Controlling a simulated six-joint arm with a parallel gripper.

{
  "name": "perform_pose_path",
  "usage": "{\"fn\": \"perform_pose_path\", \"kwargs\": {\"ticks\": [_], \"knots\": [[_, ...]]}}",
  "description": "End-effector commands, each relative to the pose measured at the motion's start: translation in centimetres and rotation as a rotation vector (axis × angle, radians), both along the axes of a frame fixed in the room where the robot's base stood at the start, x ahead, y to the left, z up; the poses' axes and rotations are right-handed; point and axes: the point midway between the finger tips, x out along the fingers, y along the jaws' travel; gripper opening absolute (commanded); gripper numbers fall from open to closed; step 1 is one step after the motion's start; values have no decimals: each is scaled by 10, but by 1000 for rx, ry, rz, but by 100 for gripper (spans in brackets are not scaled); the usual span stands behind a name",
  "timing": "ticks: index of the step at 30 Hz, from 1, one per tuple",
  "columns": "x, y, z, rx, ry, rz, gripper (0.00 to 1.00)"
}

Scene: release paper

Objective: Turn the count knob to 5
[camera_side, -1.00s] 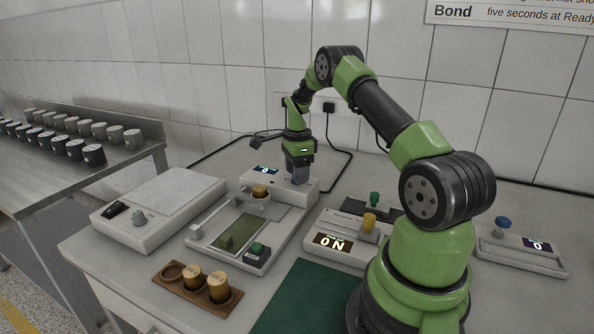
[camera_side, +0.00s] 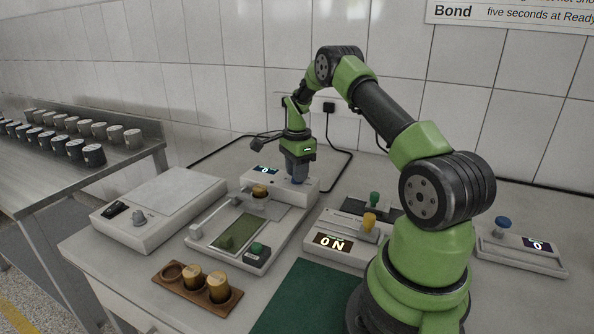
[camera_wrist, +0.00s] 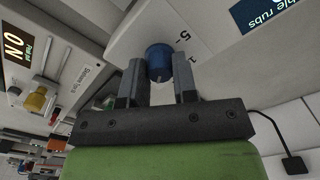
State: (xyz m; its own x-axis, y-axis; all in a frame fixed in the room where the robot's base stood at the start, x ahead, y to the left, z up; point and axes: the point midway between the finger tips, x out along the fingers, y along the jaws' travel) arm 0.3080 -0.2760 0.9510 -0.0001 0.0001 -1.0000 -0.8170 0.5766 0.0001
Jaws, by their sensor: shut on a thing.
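The blue count knob (camera_wrist: 158,60) stands on the white machine behind the tray, with the printed marks 5 and 1 beside it in the wrist view. My gripper (camera_wrist: 159,76) is shut on the knob, one finger on each side. In the side view my gripper (camera_side: 297,176) points down over the machine, and the knob is mostly hidden beneath it. The machine's small display (camera_side: 265,170) reads 0. The knob's pointer direction cannot be made out clearly.
A tray unit with a green pad (camera_side: 236,235) lies in front. A box with a yellow knob (camera_side: 369,222) shows ON. A wooden rack (camera_side: 205,300) holds brown cylinders. Another unit with a blue knob (camera_side: 502,223) stands at right. A cable runs behind the machine.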

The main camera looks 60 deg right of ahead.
Motion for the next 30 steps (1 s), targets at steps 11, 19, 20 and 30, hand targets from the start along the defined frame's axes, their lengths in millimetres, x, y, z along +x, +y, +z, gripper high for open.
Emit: {"fn": "perform_pose_path", "kwargs": {"ticks": [11, 19, 20, 30], "knots": [[0, 0, 1, 0, 0, 345, 3], [0, 0, 1, 0, 0, 602, 3], [0, 0, 1, 0, 0, 630, 3], [0, 0, 1, 1, -1, 952, 3]]}}
